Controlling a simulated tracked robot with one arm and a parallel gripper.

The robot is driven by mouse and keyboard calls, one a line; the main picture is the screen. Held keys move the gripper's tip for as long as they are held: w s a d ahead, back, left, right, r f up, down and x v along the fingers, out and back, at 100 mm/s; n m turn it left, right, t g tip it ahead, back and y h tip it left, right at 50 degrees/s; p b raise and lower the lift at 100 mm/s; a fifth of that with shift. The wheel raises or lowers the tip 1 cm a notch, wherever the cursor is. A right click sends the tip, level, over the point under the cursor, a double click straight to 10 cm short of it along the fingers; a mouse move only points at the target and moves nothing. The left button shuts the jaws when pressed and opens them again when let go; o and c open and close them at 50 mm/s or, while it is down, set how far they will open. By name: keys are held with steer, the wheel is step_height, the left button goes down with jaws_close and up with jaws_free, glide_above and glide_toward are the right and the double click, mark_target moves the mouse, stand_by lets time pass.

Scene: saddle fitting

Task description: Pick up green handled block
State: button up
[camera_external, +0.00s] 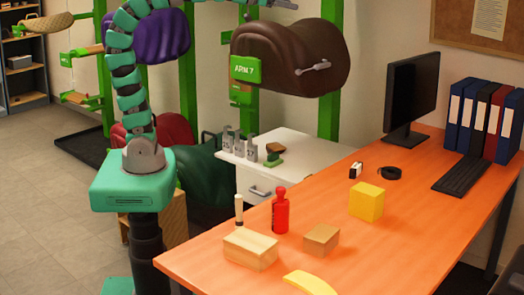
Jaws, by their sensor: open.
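The rest of the gripper is cut off by the picture edge. Nothing touches the block.
Several grey metal weights (239,146) stand left of the block on the white cabinet (300,150). A brown saddle (285,57) hangs on a green rack behind. The orange desk (370,235) in front holds a red bottle (280,212), wooden blocks and a monitor (411,90).

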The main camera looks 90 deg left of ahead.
steer(key=s+d+r+h, duration=0.1)
steer(key=s+d+r, duration=0.3)
steer(key=s+r, duration=0.2)
steer(key=shift+s+r+m, duration=0.15)
steer(key=shift+s+m, duration=0.15)
steer(key=shift+s, duration=0.55)
steer(key=c, duration=1.1)
